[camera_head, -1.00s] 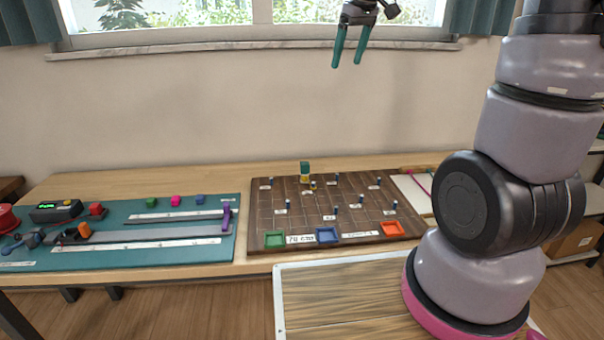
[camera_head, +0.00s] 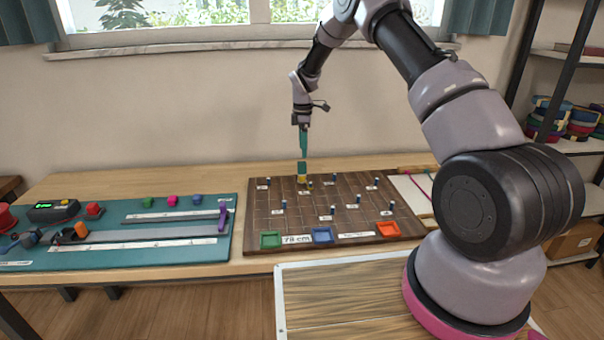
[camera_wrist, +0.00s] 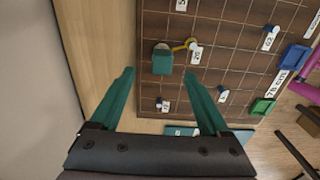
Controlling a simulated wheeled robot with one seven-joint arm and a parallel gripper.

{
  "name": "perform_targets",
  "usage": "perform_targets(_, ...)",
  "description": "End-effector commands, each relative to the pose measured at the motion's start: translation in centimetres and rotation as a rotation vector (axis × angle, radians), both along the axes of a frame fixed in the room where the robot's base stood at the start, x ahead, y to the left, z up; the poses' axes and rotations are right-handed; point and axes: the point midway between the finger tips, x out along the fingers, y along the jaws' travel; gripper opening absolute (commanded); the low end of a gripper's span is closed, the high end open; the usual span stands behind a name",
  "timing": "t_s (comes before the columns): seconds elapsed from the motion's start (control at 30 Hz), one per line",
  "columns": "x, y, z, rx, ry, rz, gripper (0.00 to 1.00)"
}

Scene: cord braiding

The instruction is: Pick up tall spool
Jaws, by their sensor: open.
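The tall spool (camera_head: 301,169) is green on top with a yellow lower part. It stands upright near the back edge of the brown pegboard (camera_head: 262,208). In the wrist view the spool (camera_wrist: 162,62) shows from above as a green block, with a yellow loop (camera_wrist: 184,45) reaching from it to a nearby peg. My gripper (camera_head: 303,156) points down with its green fingers just above the spool in the head view. In the wrist view my gripper (camera_wrist: 162,84) has its fingers spread and nothing between the tips. The spool appears just beyond the fingertips.
Several short pegs with white labels stand on the pegboard. Green, blue and orange trays (camera_head: 388,229) line its front edge. A teal mat (camera_head: 130,254) with tools, small blocks and rulers lies on the left. The wall is close behind the table.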

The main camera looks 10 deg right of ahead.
Motion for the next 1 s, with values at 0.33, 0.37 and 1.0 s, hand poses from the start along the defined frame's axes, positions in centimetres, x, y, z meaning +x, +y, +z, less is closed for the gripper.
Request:
perform_targets(0.33, -0.1, 0.0, -4.9, 0.000, 0.001, -0.004, 0.80)
perform_targets(0.37, -0.1, 0.0, -5.1, 0.000, 0.001, -0.004, 0.80)
perform_targets(1.0, -0.4, 0.4, -10.2, 0.000, -0.001, -0.004, 0.80)
